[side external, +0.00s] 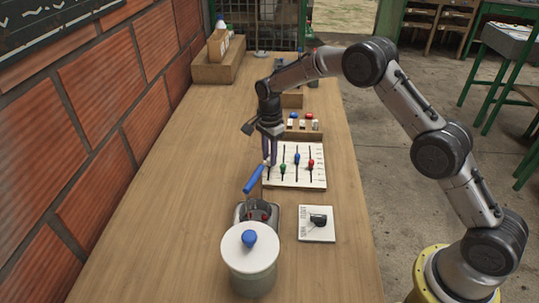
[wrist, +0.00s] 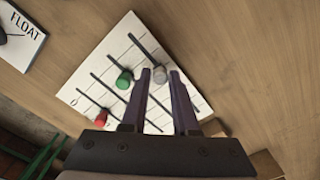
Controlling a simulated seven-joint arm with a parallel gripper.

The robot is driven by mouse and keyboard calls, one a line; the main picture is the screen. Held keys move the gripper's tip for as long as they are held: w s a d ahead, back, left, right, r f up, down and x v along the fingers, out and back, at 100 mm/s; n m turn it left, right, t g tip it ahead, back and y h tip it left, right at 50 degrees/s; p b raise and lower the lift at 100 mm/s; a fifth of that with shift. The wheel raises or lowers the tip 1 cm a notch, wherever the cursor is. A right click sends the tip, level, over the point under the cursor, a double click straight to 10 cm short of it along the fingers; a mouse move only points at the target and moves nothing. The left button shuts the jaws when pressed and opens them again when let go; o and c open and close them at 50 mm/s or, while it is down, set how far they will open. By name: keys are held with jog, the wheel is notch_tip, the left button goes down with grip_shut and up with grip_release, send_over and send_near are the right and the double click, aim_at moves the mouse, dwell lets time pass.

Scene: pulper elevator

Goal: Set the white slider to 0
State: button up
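The white slider board (side external: 312,178) lies on the bench, with several slots and coloured knobs. In the wrist view, the white slider knob (wrist: 159,76) shows between my fingertips, near one end of its slot. My gripper (wrist: 160,72) is open around or just above this knob; I cannot tell whether the fingers touch it. In the side view my gripper (side external: 269,160) points down at the board's left edge. The green knob (wrist: 125,78) is beside the left finger, and the red knob (wrist: 101,147) is farther off. The blue knob (side external: 297,158) is hidden in the wrist view.
A blue handle (side external: 254,178) sticks up close to my fingers. A lidded pot (side external: 249,270) and a metal tray stand in front. A FLOAT switch plate (side external: 317,226) lies front right. A box with small switches (side external: 303,124) is behind the board. The bench left is clear.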

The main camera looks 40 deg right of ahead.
grip_shut()
dwell(1.1)
